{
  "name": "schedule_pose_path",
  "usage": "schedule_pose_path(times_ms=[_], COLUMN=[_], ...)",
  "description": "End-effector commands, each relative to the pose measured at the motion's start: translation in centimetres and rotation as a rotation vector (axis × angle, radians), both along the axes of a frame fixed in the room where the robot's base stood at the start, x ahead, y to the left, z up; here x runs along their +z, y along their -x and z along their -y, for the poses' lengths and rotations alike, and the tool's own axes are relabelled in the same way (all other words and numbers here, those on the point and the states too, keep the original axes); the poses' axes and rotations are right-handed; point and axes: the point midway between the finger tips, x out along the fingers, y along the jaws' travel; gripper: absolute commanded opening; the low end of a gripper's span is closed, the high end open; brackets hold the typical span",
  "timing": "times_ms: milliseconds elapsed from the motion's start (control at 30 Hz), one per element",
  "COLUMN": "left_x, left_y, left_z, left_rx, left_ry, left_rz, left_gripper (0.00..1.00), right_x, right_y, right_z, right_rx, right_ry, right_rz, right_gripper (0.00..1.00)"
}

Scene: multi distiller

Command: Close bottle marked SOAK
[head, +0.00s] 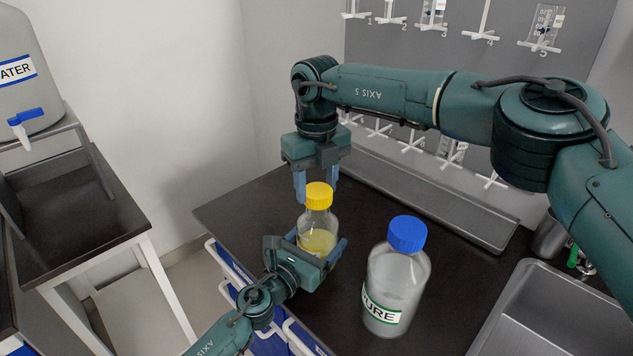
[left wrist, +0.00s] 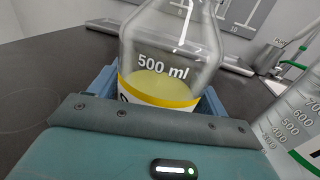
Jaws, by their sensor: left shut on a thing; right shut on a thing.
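A small clear bottle (head: 318,226) with yellow liquid stands near the left end of the dark bench. Its yellow-banded label is mostly hidden, so the word SOAK cannot be read. In the left wrist view the bottle (left wrist: 168,60) shows "500 ml". My left gripper (head: 318,244) is shut around its lower body. A yellow cap (head: 319,194) sits at the bottle's mouth; whether it is screwed tight cannot be told. My right gripper (head: 316,187) points down from above and is shut on the yellow cap.
A larger clear bottle (head: 397,280) with a blue cap (head: 407,233) and a label ending in "URE" stands to the right. A metal sink (head: 550,315) lies at the right. A grey tray (head: 440,200) runs along the back, below a pegboard. A water tank (head: 25,85) stands at the far left.

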Motion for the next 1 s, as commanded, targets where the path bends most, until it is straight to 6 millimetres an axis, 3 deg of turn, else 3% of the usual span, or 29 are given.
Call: schedule_pose_path(times_ms=[667,700,867,1000], left_x=[-0.1,-0.1,-0.1,-0.1], left_y=[0.0,0.0,0.0,0.0], left_z=[0.0,0.0,0.0,0.0], left_rx=[0.0,0.0,0.0,0.0], left_ry=[-0.001,-0.001,-0.001,-0.001], left_rz=[-0.002,-0.002,-0.002,-0.002], left_gripper=[0.36,0.13,0.13,0.13], right_x=[-1.1,-1.2,-1.2,-1.1], right_y=[0.0,0.0,0.0,-0.1], right_z=[0.0,0.0,0.1,0.2], right_rx=[0.001,0.001,-0.073,-0.323], right_ry=[0.0,0.0,0.0,-0.001], right_rz=[0.0,0.0,0.0,0.0], right_gripper=[0.26,0.26,0.26,0.26])
